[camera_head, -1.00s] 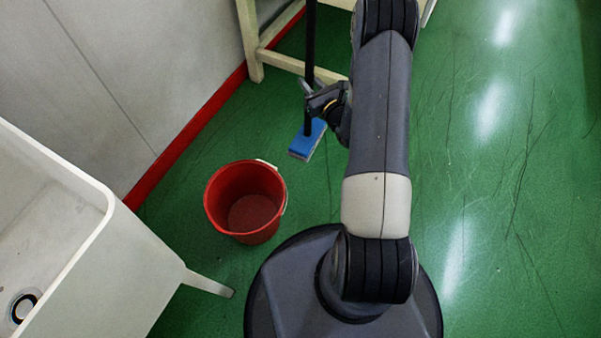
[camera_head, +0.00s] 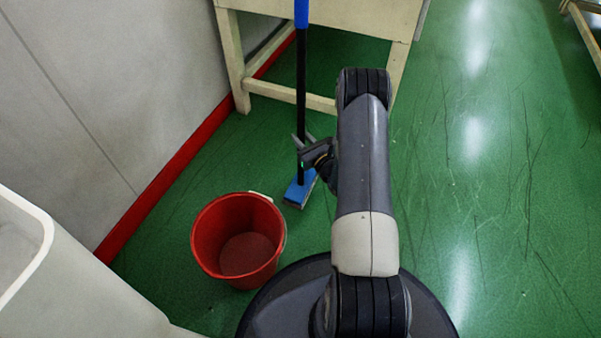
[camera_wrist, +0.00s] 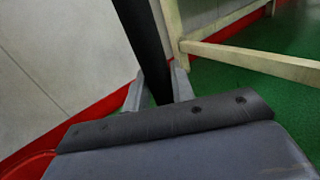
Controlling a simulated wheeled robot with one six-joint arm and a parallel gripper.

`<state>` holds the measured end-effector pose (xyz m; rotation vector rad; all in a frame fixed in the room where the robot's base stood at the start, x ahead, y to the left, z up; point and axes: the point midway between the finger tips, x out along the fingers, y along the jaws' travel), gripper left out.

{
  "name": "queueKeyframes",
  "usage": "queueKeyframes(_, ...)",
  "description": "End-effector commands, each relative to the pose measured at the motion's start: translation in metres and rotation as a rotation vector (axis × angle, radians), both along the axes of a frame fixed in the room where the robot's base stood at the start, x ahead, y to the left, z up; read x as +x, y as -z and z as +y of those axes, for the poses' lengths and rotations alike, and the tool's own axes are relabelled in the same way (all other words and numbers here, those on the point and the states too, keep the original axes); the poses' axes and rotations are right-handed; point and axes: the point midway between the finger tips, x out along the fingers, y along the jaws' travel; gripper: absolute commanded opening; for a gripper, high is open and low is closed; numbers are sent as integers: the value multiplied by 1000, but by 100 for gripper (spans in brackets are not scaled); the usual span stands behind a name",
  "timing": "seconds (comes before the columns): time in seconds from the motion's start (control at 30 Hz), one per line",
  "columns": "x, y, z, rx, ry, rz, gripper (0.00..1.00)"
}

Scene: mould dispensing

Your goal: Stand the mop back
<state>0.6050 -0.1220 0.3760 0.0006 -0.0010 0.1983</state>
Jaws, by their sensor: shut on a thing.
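The mop (camera_head: 301,92) stands nearly upright in the head view, with a black pole, a blue upper part (camera_head: 301,13) and a blue head (camera_head: 300,190) at floor level. I cannot tell whether the head touches the floor. My gripper (camera_head: 300,146) is shut on the lower part of the pole, a little above the head. In the wrist view the black pole (camera_wrist: 146,48) passes between the two grey fingers (camera_wrist: 157,92). The top end of the mop is out of view.
A red bucket (camera_head: 238,240) stands on the green floor just left of the mop head. A cream wooden table (camera_head: 240,85) is behind the mop, beside the grey wall (camera_head: 100,90). A white sink (camera_head: 75,290) is at the lower left. The floor (camera_head: 490,200) to the right is clear.

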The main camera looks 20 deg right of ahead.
Motion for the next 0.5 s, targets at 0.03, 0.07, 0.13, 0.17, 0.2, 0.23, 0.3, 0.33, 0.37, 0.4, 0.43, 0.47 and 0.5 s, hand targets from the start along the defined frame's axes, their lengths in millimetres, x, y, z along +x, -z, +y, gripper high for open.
queueKeyframes(0.03,0,13,0,0,0,-4,0)
queueKeyframes(0.07,1,18,0,1,0,-4,0)
queueKeyframes(0.13,1,30,0,1,0,-4,0)
queueKeyframes(0.17,0,35,0,1,0,-3,0)
queueKeyframes(0.2,1,39,0,1,0,-4,0)
queueKeyframes(0.23,1,40,0,0,0,-4,0)
queueKeyframes(0.3,1,44,0,-1,0,-5,0)
queueKeyframes(0.33,1,46,0,-1,0,-5,0)
queueKeyframes(0.37,1,49,0,0,0,-5,0)
queueKeyframes(0.4,1,54,0,0,0,-4,0)
queueKeyframes(0.43,0,58,0,1,0,-3,0)
queueKeyframes(0.47,0,63,0,1,0,-3,0)
queueKeyframes(0.5,1,68,0,0,0,-4,0)
